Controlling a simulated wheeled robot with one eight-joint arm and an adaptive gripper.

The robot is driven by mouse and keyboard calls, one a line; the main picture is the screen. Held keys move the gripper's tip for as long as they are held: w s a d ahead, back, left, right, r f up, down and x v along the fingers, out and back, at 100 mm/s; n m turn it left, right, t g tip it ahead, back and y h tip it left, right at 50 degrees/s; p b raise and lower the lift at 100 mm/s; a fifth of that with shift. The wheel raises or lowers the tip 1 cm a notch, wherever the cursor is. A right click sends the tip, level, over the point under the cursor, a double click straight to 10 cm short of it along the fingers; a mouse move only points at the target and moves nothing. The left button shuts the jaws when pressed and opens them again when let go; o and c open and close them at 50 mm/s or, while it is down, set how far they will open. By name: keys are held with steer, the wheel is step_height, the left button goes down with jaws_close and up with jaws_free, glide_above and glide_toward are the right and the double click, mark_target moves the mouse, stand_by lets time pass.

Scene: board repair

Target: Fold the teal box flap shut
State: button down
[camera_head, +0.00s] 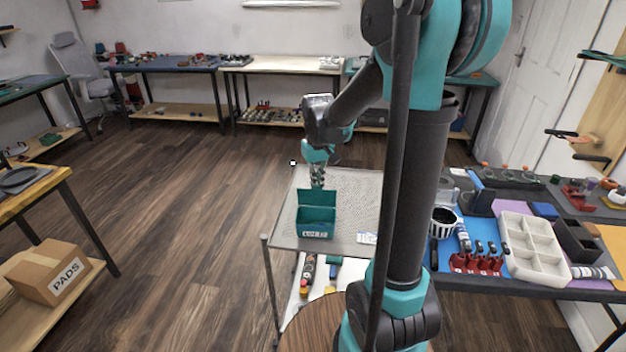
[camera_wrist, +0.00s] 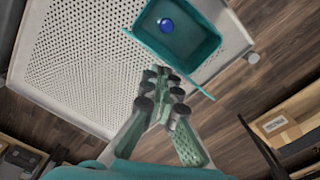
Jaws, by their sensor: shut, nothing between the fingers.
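The teal box (camera_head: 315,228) stands on the perforated top of a metal cart, with a label on its front. Its flap (camera_head: 318,199) stands raised along the box's far edge, so the box is open. In the wrist view the open teal box (camera_wrist: 196,51) is at the top, with a blue round thing (camera_wrist: 166,25) inside. My gripper (camera_head: 318,184) is shut and empty, just behind and above the raised flap in the head view. Its fingertips (camera_wrist: 163,76) point toward the box's near edge in the wrist view. I cannot tell whether they touch the flap.
A crowded workbench with a white compartment tray (camera_head: 534,247) stands at right. A cardboard box (camera_head: 48,271) sits on a shelf at left.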

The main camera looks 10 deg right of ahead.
mark_target(316, 196)
steer(key=shift+s+a, duration=0.25)
steer(key=shift+s, duration=0.65)
steer(key=shift+s+a, duration=0.2)
steer(key=shift+s, duration=0.65)
steer(key=shift+s+a, duration=0.25)
steer(key=shift+s, duration=0.65)
steer(key=shift+f, duration=2.1)
step_height(316, 196, up, 9)
